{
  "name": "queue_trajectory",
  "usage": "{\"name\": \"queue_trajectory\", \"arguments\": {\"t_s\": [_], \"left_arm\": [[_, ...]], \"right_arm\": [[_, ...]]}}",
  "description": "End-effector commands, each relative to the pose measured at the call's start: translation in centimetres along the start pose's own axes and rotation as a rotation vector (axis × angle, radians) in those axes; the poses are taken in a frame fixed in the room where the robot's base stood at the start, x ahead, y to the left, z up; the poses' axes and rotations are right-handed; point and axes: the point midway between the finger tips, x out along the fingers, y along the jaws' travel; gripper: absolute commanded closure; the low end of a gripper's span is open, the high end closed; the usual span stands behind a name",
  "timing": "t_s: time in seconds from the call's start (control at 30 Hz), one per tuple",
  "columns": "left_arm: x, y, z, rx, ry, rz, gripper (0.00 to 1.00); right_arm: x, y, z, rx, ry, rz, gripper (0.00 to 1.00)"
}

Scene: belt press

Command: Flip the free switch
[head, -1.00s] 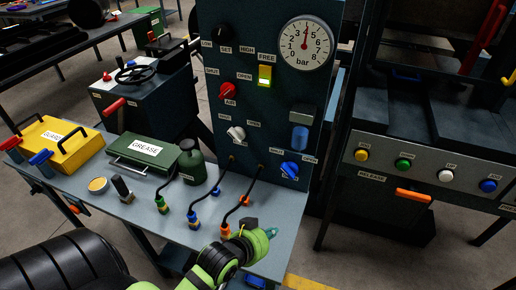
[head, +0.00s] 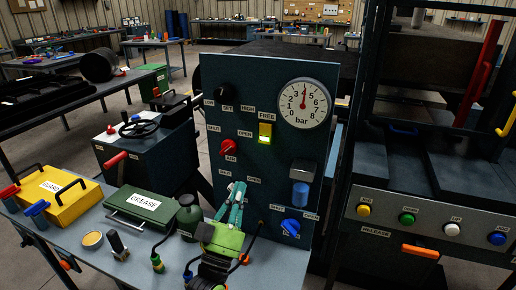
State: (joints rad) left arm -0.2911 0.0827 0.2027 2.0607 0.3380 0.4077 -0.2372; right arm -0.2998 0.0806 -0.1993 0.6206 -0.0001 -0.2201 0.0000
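The free switch (head: 265,134) is a small yellow rocker with a pale lower part, under the FREE label (head: 267,115) on the dark upright panel (head: 222,132). It is in full view, left of and below the pressure gauge (head: 304,103). My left gripper (head: 238,186) is in front of the lower panel, with teal fingers pointing up. It is below and left of the switch and apart from it in the picture. The fingertips look close together, but their gap is unclear. The gripper covers the white knob's place. My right gripper is not in view.
A red AIR knob (head: 229,147) and a black knob (head: 224,92) sit left of the switch. A blue knob (head: 290,227) and a blue-filled cup (head: 300,193) are lower right. A green grease box (head: 138,208) and a dark green bottle (head: 189,214) stand left of the arm.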

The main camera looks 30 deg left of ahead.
Motion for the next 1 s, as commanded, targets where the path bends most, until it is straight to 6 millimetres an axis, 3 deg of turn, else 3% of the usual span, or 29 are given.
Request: {"name": "queue_trajectory", "arguments": {"t_s": [0.27,0.37,0.77,1.0], "left_arm": [[0.7,0.0,-0.1,0.0,0.0,0.001,1.0],[2.0,0.1,-0.3,0.0,0.002,0.002,1.0],[10.6,0.1,-0.4,0.0,0.001,0.001,1.0],[12.3,0.1,2.1,0.0,-0.002,0.002,1.0]], "right_arm": [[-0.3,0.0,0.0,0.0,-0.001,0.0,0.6],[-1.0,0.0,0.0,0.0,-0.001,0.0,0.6],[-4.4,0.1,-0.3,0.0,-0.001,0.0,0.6],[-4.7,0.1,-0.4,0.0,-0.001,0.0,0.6]]}}
